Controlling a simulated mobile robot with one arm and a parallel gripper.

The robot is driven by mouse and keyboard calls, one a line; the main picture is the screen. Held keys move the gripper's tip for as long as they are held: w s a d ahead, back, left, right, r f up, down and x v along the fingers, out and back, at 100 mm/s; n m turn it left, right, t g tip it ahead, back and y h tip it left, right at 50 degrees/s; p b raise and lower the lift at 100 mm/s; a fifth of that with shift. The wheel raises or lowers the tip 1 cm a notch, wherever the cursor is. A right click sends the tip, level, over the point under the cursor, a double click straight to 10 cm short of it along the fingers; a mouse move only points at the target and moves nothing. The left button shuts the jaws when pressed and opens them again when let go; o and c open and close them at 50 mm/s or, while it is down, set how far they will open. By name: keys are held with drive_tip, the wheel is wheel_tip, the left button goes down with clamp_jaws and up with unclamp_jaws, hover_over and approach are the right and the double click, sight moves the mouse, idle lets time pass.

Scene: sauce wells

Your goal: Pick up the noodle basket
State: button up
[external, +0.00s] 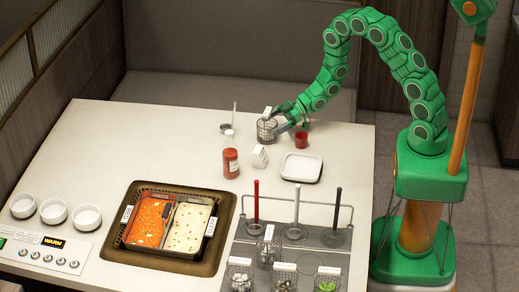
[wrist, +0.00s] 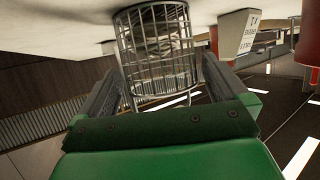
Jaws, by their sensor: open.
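A round wire basket (external: 266,131) stands on the far part of the pale counter, with a small white tag at its top. I take it for the noodle basket. In the wrist view the wire basket (wrist: 155,45) fills the space ahead of and between the fingers. My gripper (external: 281,119) is open at the basket's right side, with one finger on each side of it in the wrist view. I cannot tell whether the fingers touch the wire. The inside of the basket is not clear.
A red cup (external: 301,140) stands close on the right, a white labelled box (external: 260,157) and red-brown jar (external: 230,163) in front. A white square dish (external: 301,167) is nearby. Several other wire baskets, a rack and a hot pot (external: 225,236) occupy the front.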

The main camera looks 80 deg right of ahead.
sight(267, 128)
drive_tip(key=shift+x, duration=1.55)
drive_tip(key=c, duration=1)
